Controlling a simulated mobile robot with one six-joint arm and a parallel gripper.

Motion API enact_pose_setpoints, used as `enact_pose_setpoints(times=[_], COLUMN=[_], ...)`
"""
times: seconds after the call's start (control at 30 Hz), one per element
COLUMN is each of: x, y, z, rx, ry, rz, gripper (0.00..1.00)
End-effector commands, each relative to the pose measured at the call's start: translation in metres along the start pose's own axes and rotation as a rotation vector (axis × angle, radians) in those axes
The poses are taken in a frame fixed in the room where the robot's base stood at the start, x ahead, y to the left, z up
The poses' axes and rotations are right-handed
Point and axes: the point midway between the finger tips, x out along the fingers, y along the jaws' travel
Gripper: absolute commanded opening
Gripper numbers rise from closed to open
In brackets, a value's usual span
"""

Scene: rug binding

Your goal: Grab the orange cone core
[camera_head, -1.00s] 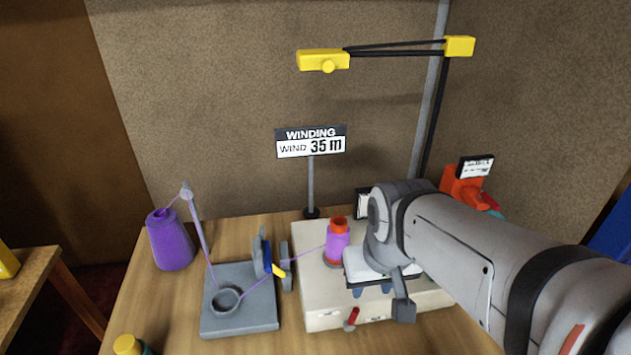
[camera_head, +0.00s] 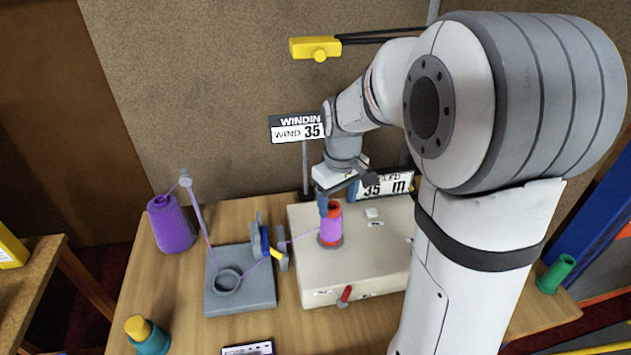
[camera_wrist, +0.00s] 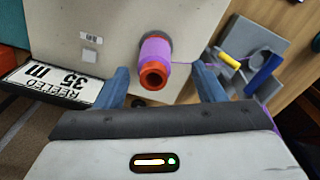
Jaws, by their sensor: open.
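The orange cone core (camera_head: 333,208) stands upright on the cream winder box, wound with purple yarn around its middle, its orange top bare. In the wrist view the core (camera_wrist: 153,75) shows its hollow orange end facing the camera. My gripper (camera_head: 326,205) is at the core's top in the head view. In the wrist view my gripper (camera_wrist: 160,78) is open, one blue finger to each side of the core, with gaps between. The fingers do not visibly touch it. A purple thread runs from the core to the tension device.
The cream winder box (camera_head: 375,260) has a red lever (camera_head: 345,295) in front and a "35 m" display (camera_head: 385,186) behind. The grey tension stand (camera_head: 240,295) and purple yarn cone (camera_head: 171,225) are at left. A sign post (camera_head: 305,165) stands close behind my gripper.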

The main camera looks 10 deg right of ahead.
Motion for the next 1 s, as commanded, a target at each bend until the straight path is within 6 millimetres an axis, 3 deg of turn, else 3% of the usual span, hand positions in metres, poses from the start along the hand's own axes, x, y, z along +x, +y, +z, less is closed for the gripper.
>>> enact_pose_setpoints(times=[0.1,0.23,0.57,0.8,1.0], x=[0.009,0.017,0.051,0.086,0.096], y=[0.01,0.015,0.015,0.013,0.013], z=[-0.019,-0.029,-0.03,-0.031,-0.031], rx=[-0.055,-0.086,-0.093,-0.091,-0.09], ry=[-0.025,-0.034,-0.038,-0.038,-0.036], rz=[-0.013,-0.018,-0.02,-0.02,-0.019], gripper=[0.63,0.63,0.63,0.63,0.63])
